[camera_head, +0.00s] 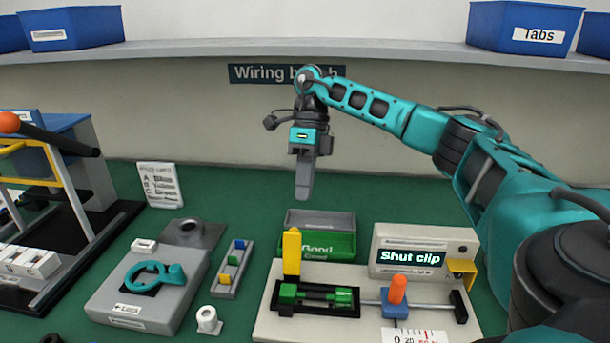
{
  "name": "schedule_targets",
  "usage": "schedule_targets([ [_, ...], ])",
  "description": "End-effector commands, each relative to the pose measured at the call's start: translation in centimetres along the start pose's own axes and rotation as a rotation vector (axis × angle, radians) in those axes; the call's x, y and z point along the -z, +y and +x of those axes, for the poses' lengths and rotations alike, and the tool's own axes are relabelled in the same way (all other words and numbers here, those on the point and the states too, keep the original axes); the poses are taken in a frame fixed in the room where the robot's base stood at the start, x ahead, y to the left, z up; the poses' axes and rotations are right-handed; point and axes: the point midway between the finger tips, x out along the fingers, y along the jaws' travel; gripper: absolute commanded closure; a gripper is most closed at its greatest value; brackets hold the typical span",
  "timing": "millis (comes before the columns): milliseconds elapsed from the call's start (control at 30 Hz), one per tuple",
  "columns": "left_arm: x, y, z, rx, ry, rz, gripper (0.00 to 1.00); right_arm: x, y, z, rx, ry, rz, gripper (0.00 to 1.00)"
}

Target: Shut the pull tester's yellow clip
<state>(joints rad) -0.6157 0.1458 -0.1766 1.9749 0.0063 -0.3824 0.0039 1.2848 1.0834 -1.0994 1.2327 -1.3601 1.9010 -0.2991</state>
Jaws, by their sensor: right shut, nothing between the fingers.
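The pull tester (270,325) is a pale plate at the front right, with a display box (400,240) reading "Shut clip". Its yellow clip (292,252) stands upright at the left end of a black holder (345,310). A green piece (315,294) lies in that holder. An orange-knobbed blue slider (397,292) sits on a rod to the right. My right gripper (304,190) points down, shut and empty, well above and behind the clip and apart from it. My left gripper is not in view.
A green bin (325,246) labelled "Good" stands behind the tester, close to the clip. To the left are a grey block with a teal ring (150,277), a tray of coloured pieces (232,268) and a white spool (208,320). A lever press (75,210) stands far left.

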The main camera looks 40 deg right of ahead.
Motion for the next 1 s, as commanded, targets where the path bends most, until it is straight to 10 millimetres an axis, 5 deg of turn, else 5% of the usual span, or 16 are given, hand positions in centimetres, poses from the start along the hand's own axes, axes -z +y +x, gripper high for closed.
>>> schedule_targets([
  [333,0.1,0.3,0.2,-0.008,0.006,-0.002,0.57,0.1,0.0,5.1,-0.001,0.001,0.000,1.00],
  [1000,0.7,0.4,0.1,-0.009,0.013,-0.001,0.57,0.1,0.1,5.4,0.029,-0.004,-0.002,1.00],
])
